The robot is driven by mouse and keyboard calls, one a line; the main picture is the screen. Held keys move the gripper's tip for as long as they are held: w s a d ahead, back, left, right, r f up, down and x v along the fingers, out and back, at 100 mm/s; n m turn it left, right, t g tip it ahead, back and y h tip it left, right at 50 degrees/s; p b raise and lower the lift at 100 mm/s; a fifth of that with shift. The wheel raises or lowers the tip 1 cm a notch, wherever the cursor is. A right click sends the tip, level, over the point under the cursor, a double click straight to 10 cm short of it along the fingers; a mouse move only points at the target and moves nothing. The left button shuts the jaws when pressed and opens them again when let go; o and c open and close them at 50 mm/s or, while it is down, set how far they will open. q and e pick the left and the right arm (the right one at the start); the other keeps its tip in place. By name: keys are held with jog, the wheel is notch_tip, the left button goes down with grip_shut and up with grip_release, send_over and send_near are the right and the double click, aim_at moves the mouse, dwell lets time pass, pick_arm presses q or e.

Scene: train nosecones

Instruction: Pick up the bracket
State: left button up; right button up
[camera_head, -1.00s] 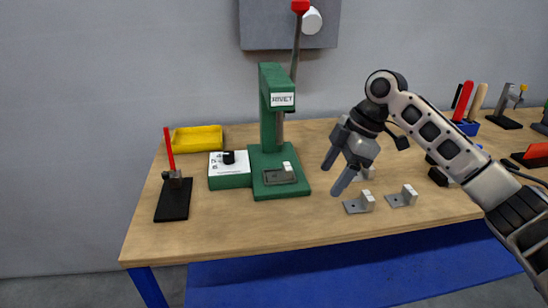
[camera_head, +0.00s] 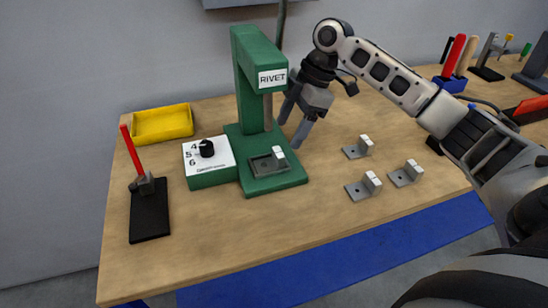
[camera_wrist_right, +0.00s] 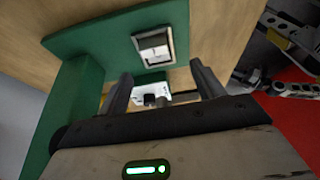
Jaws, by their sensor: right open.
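A grey bracket with a pale upright block (camera_head: 278,155) sits in the recess of the green rivet press base (camera_head: 300,179). It also shows in the right wrist view (camera_wrist_right: 153,46), just beyond the fingertips. Three similar brackets lie on the table right of the press: one farther back (camera_head: 357,148), one nearer (camera_head: 364,187) and one beside it (camera_head: 406,174). My right gripper (camera_head: 295,119) is open and empty, beside the press column and above the table, apart from every bracket. In the right wrist view its two fingers (camera_wrist_right: 162,72) are spread. My left gripper is not in view.
The green press column (camera_head: 255,90) stands close left of my right gripper. A dial box (camera_head: 209,160), a yellow tray (camera_head: 162,124) and a red-handled lever (camera_head: 149,208) stand left. Tools on stands (camera_head: 453,70) are at the back right. The table front is clear.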

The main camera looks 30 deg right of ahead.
aim_at(279, 152)
jog(key=shift+x, duration=0.75)
jog(key=f, duration=0.2)
jog(key=w+f+p, duration=0.1)
jog(key=f, duration=0.1)
jog(key=shift+a, duration=0.35)
jog(key=shift+a+f, duration=0.2)
jog(key=shift+f, duration=0.4)
jog(key=c, duration=1.1)
